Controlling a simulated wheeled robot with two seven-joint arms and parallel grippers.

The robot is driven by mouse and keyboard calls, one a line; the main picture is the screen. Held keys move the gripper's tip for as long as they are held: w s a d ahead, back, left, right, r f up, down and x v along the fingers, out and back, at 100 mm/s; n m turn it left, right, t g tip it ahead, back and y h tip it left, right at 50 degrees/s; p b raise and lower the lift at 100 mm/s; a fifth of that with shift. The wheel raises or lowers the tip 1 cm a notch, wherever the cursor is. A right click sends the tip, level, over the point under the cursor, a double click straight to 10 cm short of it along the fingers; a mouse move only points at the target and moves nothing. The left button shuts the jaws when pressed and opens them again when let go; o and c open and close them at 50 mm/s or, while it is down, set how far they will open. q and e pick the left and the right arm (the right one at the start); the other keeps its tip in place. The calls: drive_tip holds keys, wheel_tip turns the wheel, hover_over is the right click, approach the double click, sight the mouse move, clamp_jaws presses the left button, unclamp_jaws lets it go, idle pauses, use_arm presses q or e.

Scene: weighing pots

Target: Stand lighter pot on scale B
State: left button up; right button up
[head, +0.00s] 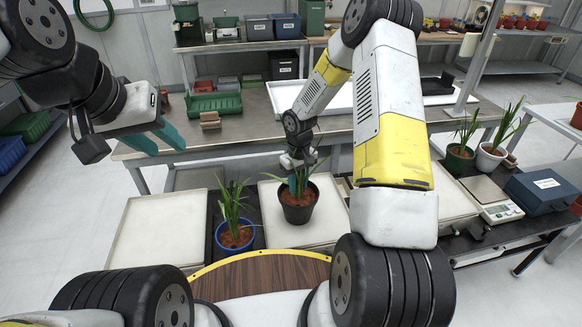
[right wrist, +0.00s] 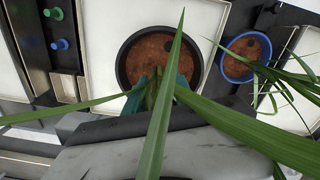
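A dark pot with a leafy plant (head: 298,212) is over a white square tray (head: 275,232) in the head view. It also shows in the right wrist view (right wrist: 128,58). My right gripper (head: 297,182) is down at this pot. Its teal fingers lie either side of the stems near the rim; leaves hide whether they grip. A blue pot with a plant (head: 235,236) stands to the left, on a dark strip beside the tray. My left gripper (head: 163,138) is raised, empty and apart from both pots; its fingers look spread. No marking for scale B is readable.
Another white tray (head: 158,228) is empty at left. A small scale with a display (head: 497,210), a blue box (head: 545,190), a green pot (head: 460,160) and a white pot (head: 491,160) stand at right. Green and blue knobs (right wrist: 58,30) flank the tray.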

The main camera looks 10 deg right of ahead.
drive_tip(key=shift+o, duration=1.1)
drive_tip(key=shift+r, duration=0.15)
drive_tip(key=s+r+m+t, duration=0.1)
drive_tip(key=s+r, duration=0.2)
drive_tip(key=r, duration=0.7)
drive_tip(key=s+d+r+t, duration=0.1)
drive_tip(key=s+r, duration=0.2)
drive_tip(key=r, duration=0.6)
drive_tip(key=s+r+m+t, duration=0.1)
drive_tip(key=s+r, duration=0.3)
drive_tip(key=r, duration=0.6)
drive_tip(key=s+r+m+t+y, duration=0.1)
drive_tip(key=s+r, duration=0.2)
drive_tip(key=s, duration=0.4)
drive_tip(key=s+r+m+t+y, duration=0.1)
drive_tip(key=s+r, duration=0.3)
drive_tip(key=s, duration=0.4)
drive_tip(key=shift+a+t, duration=0.4)
drive_tip(key=shift+t, duration=0.2)
drive_tip(key=shift+r, duration=0.1)
